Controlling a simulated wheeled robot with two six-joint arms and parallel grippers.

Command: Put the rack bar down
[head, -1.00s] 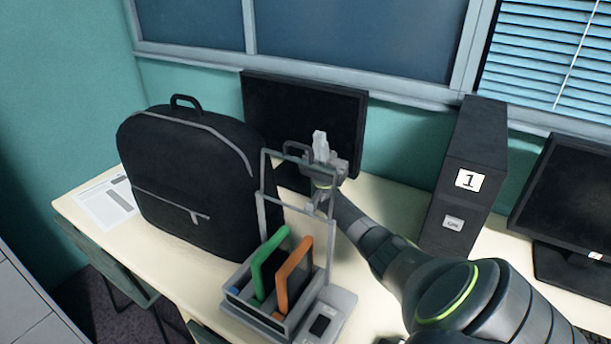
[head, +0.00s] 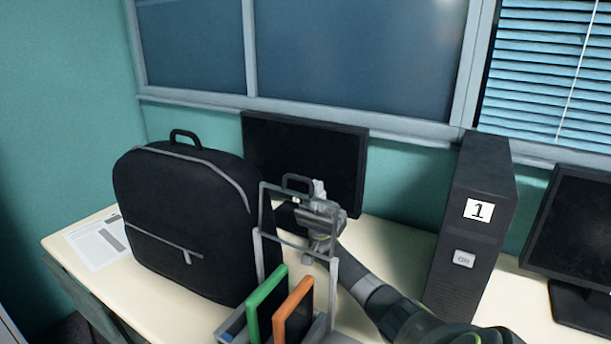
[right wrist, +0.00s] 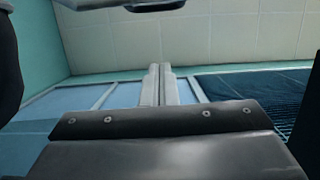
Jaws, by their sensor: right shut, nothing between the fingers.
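The rack (head: 322,331) stands at the bottom of the head view, partly cut off, holding a green-edged slab (head: 266,300) and an orange-edged slab (head: 294,312). The grey rack bar (head: 264,212) is an upright frame above the rack's posts, with a dark handle on its top edge. My right gripper (head: 318,188) is shut and empty at the bar's right end, fingers pointing up. I cannot tell whether it touches the bar. My left gripper is out of view.
A black backpack (head: 190,225) stands close left of the rack. A monitor (head: 300,150) is behind, and a black tower marked 1 (head: 470,235) stands right of my arm. Another monitor (head: 580,240) is at far right. A paper sheet (head: 95,245) lies at left.

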